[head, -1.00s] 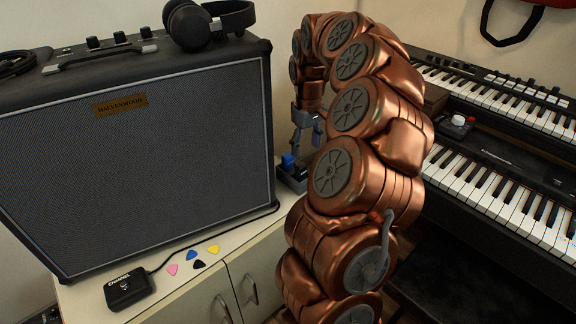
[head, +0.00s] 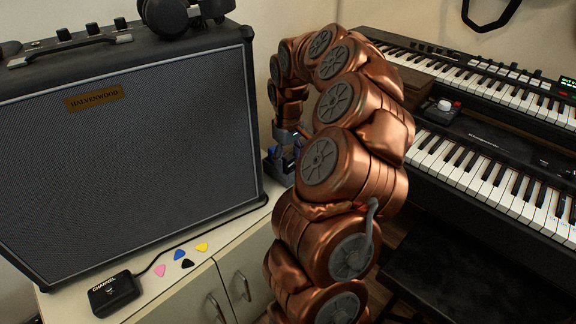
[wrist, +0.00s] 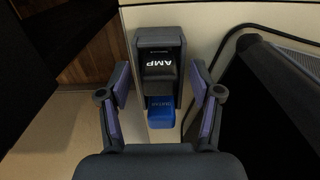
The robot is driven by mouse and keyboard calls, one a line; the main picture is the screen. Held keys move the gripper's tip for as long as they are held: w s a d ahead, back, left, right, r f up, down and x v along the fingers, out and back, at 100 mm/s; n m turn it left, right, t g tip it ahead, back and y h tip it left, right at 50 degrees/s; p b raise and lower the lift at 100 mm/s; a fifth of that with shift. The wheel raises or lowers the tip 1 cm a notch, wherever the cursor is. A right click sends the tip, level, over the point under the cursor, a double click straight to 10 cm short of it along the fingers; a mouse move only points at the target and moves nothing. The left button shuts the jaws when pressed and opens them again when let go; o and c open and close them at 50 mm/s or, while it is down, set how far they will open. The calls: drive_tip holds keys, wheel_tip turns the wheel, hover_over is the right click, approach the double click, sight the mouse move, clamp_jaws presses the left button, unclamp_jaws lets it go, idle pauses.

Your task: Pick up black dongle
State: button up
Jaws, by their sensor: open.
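The black dongle (wrist: 160,72), with white AMP lettering, sits in a dark grey holder (wrist: 147,39). A blue dongle (wrist: 161,112) is beside it, just below it in the wrist view. My gripper (wrist: 161,84) is open, with one finger on each side of the dongles and visible gaps to them. In the head view my gripper (head: 285,137) is over the holder (head: 273,168), right of the amplifier; the black dongle cannot be made out there.
A large amplifier (head: 130,150) stands close to the holder. A black footswitch (head: 114,292) and several picks (head: 180,254) lie on the cabinet (head: 150,287) in front. Keyboards (head: 490,180) stand at the right.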

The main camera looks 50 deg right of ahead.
sight(288, 157)
drive_tip(key=shift+r, duration=0.1)
drive_tip(key=c, duration=1.2)
wheel_tip(288, 157, up, 10)
drive_tip(key=shift+p, duration=0.95)
